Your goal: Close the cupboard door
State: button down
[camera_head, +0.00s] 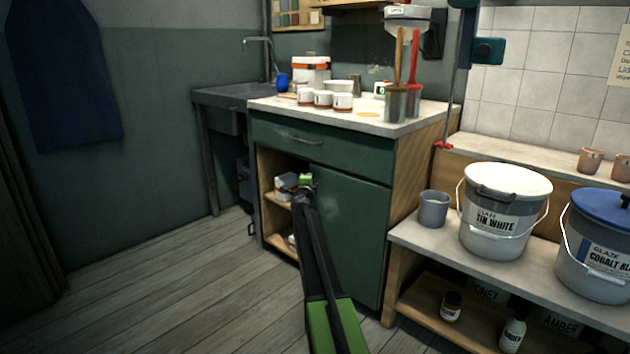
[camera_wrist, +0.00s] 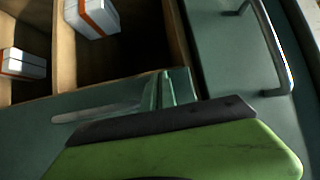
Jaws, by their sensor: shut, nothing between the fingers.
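The green cupboard (camera_head: 320,150) stands below the worktop, with its left bay open and shelves showing. A flat green panel (camera_head: 352,235) covers the right half. My gripper (camera_head: 305,181) is shut and empty, in front of the border between the open bay and this panel. In the wrist view its closed fingers (camera_wrist: 165,90) are close to the cupboard front; contact cannot be told.
White-and-orange boxes (camera_wrist: 92,16) lie on the shelves. The drawer (camera_head: 320,140) above is shut, its handle (camera_head: 301,138) sticking out. A low bench (camera_head: 415,240) with buckets stands right. The wooden floor (camera_head: 170,285) is clear on the left.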

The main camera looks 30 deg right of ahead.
jog(key=shift+s+d, duration=0.3)
jog(key=shift+d, duration=0.5)
jog(key=s+a, duration=0.2)
jog(key=a, duration=1.3)
jog(key=shift+s, duration=0.3)
jog(key=shift+a, duration=0.15)
